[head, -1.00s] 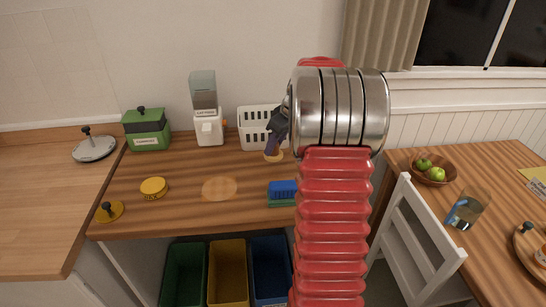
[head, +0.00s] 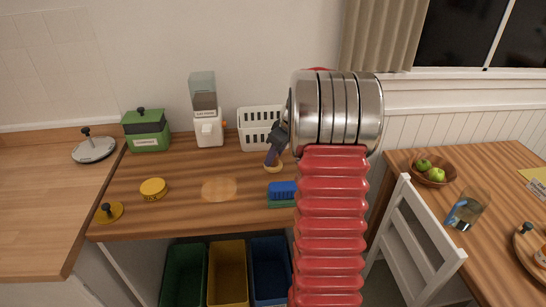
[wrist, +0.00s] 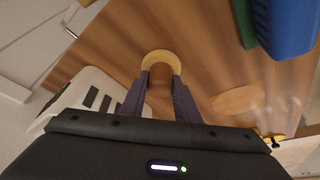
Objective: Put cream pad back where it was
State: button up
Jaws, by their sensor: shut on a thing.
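The cream pad (head: 274,168) is a round, pale yellow piece at the tips of my gripper (head: 273,160), in front of the white basket. In the wrist view, the pad (wrist: 161,57) shows as a pale curved rim with a brown middle between the two purple fingers of my gripper (wrist: 161,78). The gripper is shut on it. I cannot tell whether the pad touches the wooden counter (head: 170,213). A lighter round patch (head: 219,189) lies bare on the counter, left of the pad; it also shows in the wrist view (wrist: 237,100).
A white basket (head: 252,139), white dispenser (head: 208,129) and green box (head: 149,138) stand along the wall. A blue-and-green block (head: 281,191) lies in front of the pad. A yellow tin (head: 153,188) and yellow knobbed disc (head: 109,212) are at left. Coloured bins (head: 227,270) stand below.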

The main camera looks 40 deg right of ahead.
jog(key=o, duration=0.9)
jog(key=v, duration=1.2)
jog(key=shift+a+r, duration=0.1)
jog(key=shift+a, duration=0.05)
